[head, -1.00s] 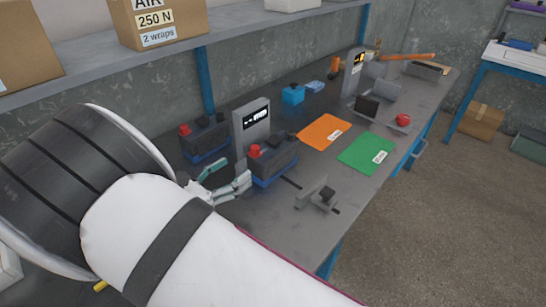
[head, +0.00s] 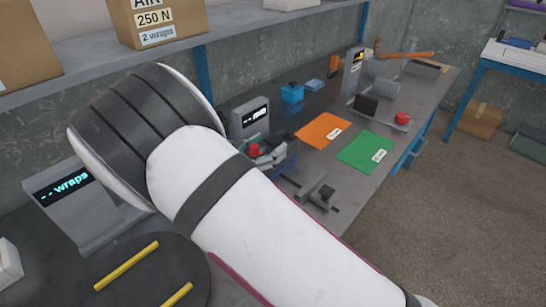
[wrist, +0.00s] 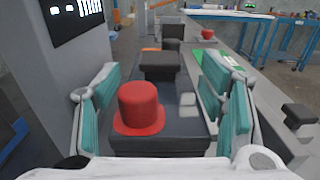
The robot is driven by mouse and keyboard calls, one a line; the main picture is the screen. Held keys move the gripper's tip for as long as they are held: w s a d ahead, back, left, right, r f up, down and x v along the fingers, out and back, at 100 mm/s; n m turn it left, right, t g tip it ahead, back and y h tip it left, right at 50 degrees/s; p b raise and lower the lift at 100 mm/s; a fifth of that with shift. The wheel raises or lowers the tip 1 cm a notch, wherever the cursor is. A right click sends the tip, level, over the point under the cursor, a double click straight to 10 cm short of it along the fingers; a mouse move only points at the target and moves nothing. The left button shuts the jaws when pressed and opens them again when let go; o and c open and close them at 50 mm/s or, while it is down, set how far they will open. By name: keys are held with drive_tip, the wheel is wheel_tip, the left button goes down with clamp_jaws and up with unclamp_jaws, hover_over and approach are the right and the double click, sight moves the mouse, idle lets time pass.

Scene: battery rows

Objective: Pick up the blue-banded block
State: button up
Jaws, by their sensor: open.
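A dark block with a red cap (wrist: 141,108) stands beside a grey display post (head: 249,117). In the head view my arm and gripper hide most of it; its red cap (head: 254,149) and a little of its dark body show. My gripper (wrist: 165,100) is open, with one teal-padded finger on each side of the block's top. In the head view my gripper (head: 268,152) is right over the block. I cannot tell whether the fingers touch it. Its lower part is hidden in the wrist view.
An orange mat (head: 322,131) and a green mat (head: 365,151) lie to the right. A small grey fixture (head: 318,192) stands near the front edge. A blue box (head: 292,93) and a red round object (head: 402,118) are farther back. A wraps display (head: 75,200) stands left.

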drive_tip(key=shift+w+d, duration=0.1)
drive_tip(key=shift+w, duration=0.05)
drive_tip(key=shift+c, duration=0.5)
drive_tip(key=c, duration=1.4)
drive_tip(key=shift+r, duration=0.2)
clamp_jaws()
